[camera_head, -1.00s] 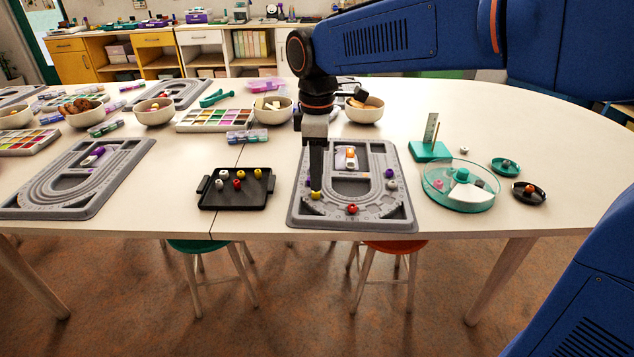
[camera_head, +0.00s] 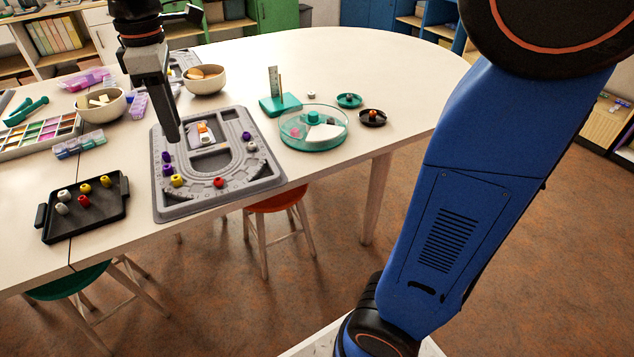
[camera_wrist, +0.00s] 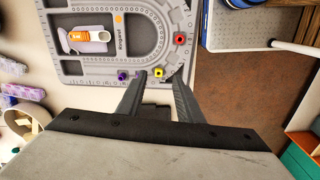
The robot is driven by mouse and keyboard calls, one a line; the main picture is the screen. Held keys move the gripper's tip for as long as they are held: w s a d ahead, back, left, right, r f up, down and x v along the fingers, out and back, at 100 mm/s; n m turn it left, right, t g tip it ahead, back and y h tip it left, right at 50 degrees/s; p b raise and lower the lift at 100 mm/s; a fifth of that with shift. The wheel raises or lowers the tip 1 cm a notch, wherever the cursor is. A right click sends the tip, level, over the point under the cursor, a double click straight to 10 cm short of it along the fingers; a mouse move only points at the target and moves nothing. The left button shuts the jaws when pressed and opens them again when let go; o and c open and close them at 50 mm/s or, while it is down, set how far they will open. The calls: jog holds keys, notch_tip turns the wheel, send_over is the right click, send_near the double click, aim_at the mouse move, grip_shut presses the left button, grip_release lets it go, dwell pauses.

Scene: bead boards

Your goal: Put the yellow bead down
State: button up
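The yellow bead (camera_head: 177,180) rests in the curved groove near the front left of the grey bead board (camera_head: 232,190). In the wrist view the bead (camera_wrist: 158,73) shows between the two separated fingertips, touching neither that I can see. My gripper (camera_head: 172,136) is open and empty, above the board with a gap over the bead. Two purple beads (camera_head: 167,163) sit in the groove behind the yellow bead. A red bead (camera_head: 219,182) lies to its right, and another purple bead (camera_head: 246,135) is on the right arm of the groove.
A black tray (camera_head: 60,220) with several beads, including yellow ones, is left of the board. A round clear teal-rimmed dish (camera_head: 313,145) and a teal stand (camera_head: 280,105) are to the right. Bowls (camera_head: 205,82) stand behind. The table's front edge is close.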

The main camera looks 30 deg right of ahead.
jog(key=s+d+f+m+t, duration=0.1)
jog(key=s+d+f+m, duration=0.3)
jog(key=d, duration=0.4)
jog(key=s+d+f+m+t, duration=0.1)
jog(key=s+d+m, duration=0.3)
jog(key=s+d, duration=0.3)
jog(key=s+d+f+m+t, duration=0.2)
jog(key=s+d+f+m, duration=0.5)
jog(key=f, duration=0.3)
jog(key=shift+s+d+m, duration=0.3)
jog(key=shift+s+d, duration=0.6)
dwell(0.5)
